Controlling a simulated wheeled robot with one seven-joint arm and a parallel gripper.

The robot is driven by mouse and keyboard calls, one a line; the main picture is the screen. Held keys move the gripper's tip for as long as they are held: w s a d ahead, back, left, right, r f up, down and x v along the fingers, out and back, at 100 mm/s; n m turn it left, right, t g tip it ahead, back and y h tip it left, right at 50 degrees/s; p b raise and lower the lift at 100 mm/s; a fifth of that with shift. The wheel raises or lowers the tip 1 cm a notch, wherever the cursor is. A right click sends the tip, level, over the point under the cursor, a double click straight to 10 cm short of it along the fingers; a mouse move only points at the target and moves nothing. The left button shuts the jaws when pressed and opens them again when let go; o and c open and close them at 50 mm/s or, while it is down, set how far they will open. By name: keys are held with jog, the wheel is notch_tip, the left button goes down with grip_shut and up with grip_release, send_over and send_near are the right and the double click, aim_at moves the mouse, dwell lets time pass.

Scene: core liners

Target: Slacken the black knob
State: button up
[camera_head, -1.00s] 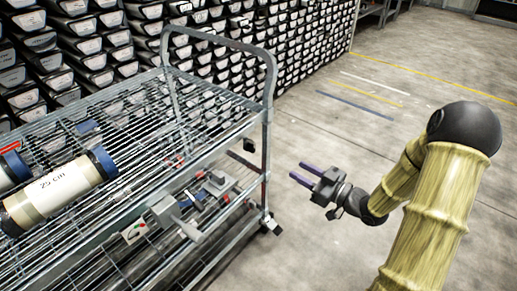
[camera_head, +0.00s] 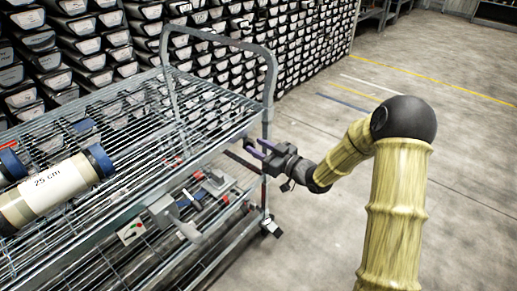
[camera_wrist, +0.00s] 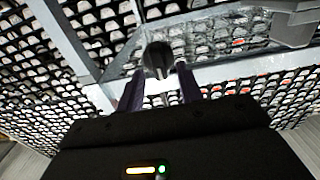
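The black knob (camera_wrist: 157,56) shows in the wrist view as a dark round knob, just beyond my fingertips and roughly centred between them. I cannot make it out in the head view. My gripper (camera_head: 256,149) has purple fingers and is at the right end of the wire cart (camera_head: 222,137), by its corner post, pointing left towards the cart. In the wrist view the two fingers of my gripper (camera_wrist: 160,78) are apart, with a gap on each side of the knob. I cannot tell how far the knob is from the fingertips in depth.
A core tube marked "25 cm" (camera_head: 52,186) lies on the cart's upper shelf. Grey clamp-like devices (camera_head: 217,182) and a small box with coloured buttons (camera_head: 131,231) are lower on the cart. Racks of core trays (camera_head: 300,50) stand behind. The floor at right is open.

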jog(key=shift+w+a, duration=0.15)
jog(key=shift+c, duration=0.3)
grip_shut()
